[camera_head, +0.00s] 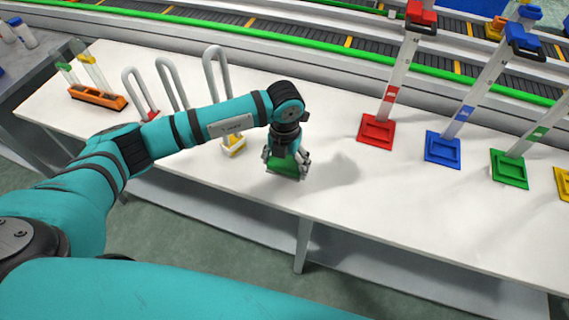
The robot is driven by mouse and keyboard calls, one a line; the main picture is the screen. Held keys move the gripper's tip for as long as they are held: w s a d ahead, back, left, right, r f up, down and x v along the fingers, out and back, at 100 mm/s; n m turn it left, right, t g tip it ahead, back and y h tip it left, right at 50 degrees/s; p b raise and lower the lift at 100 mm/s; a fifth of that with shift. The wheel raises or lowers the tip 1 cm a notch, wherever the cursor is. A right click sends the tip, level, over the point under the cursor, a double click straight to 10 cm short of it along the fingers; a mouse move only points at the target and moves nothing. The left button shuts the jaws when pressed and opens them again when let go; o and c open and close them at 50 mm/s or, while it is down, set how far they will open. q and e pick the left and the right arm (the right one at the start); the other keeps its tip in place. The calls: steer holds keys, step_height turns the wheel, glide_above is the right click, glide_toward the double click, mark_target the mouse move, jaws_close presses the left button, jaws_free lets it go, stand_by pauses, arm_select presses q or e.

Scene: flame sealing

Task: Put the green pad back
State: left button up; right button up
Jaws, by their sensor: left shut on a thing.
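The green pad (286,167) is in the camera_head view, at my left gripper's fingers, over the front middle of the white table. My left gripper (287,162) points down and is shut on the pad. I cannot tell whether the pad touches the table. A stand with a green square base (509,169) and a green-marked upright is at the right. My right gripper is not in view.
Stands with a red base (377,131) and a blue base (443,149) are right of my gripper. Grey hooped tubes (217,75) and an orange rack (98,97) are at the left. Conveyors (330,50) run behind the white table (400,215).

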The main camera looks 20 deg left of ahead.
mark_target(285, 168)
arm_select(q)
steer(key=shift+w+a, duration=0.2)
steer(key=shift+w, duration=0.15)
steer(key=shift+w+f+p, duration=0.1)
steer(key=shift+f+p, duration=0.2)
steer(key=shift+p, duration=0.05)
step_height(285, 168, down, 2)
steer(key=shift+f+p, duration=0.25)
steer(key=shift+p, duration=0.1)
steer(key=shift+f, duration=0.25)
steer(key=shift+f, duration=0.25)
steer(key=o, duration=0.9)
steer(key=shift+r, duration=0.1)
steer(key=shift+o, duration=0.2)
